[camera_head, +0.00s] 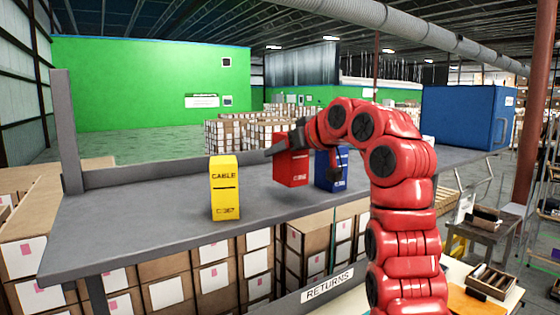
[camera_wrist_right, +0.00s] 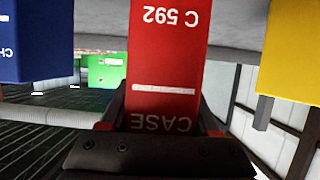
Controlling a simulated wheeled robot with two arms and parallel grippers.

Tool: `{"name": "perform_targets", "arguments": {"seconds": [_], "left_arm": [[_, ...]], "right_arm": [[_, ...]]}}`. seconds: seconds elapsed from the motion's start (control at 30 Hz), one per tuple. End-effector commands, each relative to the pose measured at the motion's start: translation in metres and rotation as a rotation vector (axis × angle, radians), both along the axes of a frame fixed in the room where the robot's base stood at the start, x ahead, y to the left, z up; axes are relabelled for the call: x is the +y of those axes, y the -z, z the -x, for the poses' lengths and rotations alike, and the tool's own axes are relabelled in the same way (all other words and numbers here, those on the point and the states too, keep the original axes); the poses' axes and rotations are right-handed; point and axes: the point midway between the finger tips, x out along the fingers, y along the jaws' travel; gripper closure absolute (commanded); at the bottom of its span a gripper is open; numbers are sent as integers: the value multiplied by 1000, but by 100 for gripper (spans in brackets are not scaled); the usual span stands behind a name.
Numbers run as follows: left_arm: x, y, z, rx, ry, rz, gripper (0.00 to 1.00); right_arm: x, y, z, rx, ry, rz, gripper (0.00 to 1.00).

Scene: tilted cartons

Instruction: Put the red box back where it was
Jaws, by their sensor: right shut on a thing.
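The red box (camera_head: 291,170) is upright over the grey shelf, between the yellow and blue boxes. My right gripper (camera_head: 292,142) is shut on its upper part. I cannot tell whether its base touches the shelf. In the right wrist view, which is upside down, the red box (camera_wrist_right: 165,60) shows "C 592" and "CASE", with my right gripper's fingers (camera_wrist_right: 163,122) on either side of it. The yellow box (camera_head: 225,190) stands to the left, and the blue box (camera_head: 325,172) stands close on the right, partly hidden by my arm. My left gripper is not in view.
The grey shelf (camera_head: 130,225) has free room left of the yellow box and between it and the red box. A post (camera_head: 68,130) rises at its left end. A large blue container (camera_head: 460,115) stands at the right. Cartons (camera_head: 215,250) are stacked below.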

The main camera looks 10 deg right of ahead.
Motion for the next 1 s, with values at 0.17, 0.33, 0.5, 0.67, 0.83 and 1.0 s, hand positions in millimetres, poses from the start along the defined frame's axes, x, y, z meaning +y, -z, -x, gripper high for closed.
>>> {"name": "perform_targets", "arguments": {"seconds": [0.17, 0.33, 0.5, 0.67, 0.83, 1.0], "left_arm": [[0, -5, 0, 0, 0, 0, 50], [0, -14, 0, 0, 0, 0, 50], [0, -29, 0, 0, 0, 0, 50], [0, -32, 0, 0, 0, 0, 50], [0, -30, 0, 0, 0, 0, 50], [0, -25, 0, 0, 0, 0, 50]], "right_arm": [[7, 1, -9, 4, -2, 1, 100], [6, 11, -11, 0, 1, 1, 100], [6, 27, -11, 1, 0, 0, 100], [6, 35, -10, -1, 1, 1, 100], [7, 36, -10, -1, 0, 0, 100], [7, 41, -10, 0, 0, 1, 100]]}}
